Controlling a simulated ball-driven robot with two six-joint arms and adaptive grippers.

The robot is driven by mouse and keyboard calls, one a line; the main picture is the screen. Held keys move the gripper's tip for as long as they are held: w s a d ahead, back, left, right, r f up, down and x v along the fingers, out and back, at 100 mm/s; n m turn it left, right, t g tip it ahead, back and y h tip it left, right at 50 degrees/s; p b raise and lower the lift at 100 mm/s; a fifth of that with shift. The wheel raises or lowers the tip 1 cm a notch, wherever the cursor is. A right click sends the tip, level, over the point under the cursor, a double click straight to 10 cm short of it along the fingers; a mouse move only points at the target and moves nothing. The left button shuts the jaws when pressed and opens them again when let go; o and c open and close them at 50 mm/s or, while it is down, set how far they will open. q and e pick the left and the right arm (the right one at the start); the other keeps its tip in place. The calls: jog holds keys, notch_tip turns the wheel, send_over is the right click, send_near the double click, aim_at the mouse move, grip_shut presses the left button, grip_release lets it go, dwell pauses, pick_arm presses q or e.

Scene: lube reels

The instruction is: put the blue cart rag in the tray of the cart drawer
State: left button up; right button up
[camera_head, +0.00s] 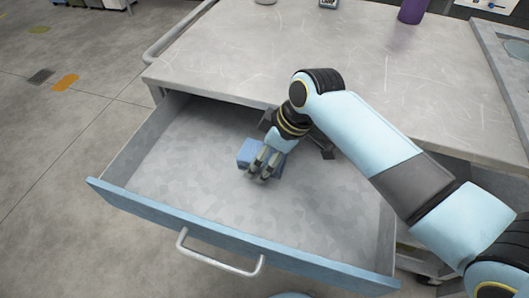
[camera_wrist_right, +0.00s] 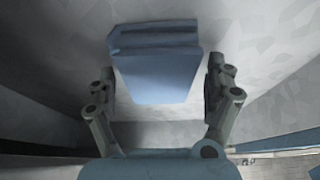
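The blue cart rag (camera_head: 247,151) is a folded block on the grey floor of the open cart drawer (camera_head: 190,150), near its middle. My right gripper (camera_head: 262,166) reaches down into the drawer from the right, its fingers in front of part of the rag. In the right wrist view the rag (camera_wrist_right: 158,75) shows between and beyond the two spread fingers (camera_wrist_right: 162,75), with a gap on the right side. The gripper looks open; contact with the rag cannot be made out. My left gripper is not in view.
The drawer has a blue front (camera_head: 225,232) with a metal handle (camera_head: 218,262). The scratched cart top (camera_head: 240,50) overhangs the drawer's back. A purple bottle (camera_head: 413,10) stands at the far edge. A dark object (camera_head: 326,149) shows partly behind my wrist. Much of the drawer floor is clear.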

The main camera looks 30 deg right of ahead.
aim_at(270, 155)
dwell(0.3)
jog(key=v, duration=0.3)
jog(key=shift+r+p, duration=0.3)
jog(key=shift+p, duration=0.05)
jog(key=s+d, duration=0.4)
jog(key=s+d+b, duration=0.1)
jog(key=s+d, duration=0.3)
jog(key=shift+s+d+f, duration=0.1)
jog(key=shift+s+f, duration=0.1)
jog(key=shift+s, duration=0.2)
jog(key=shift+w, duration=0.1)
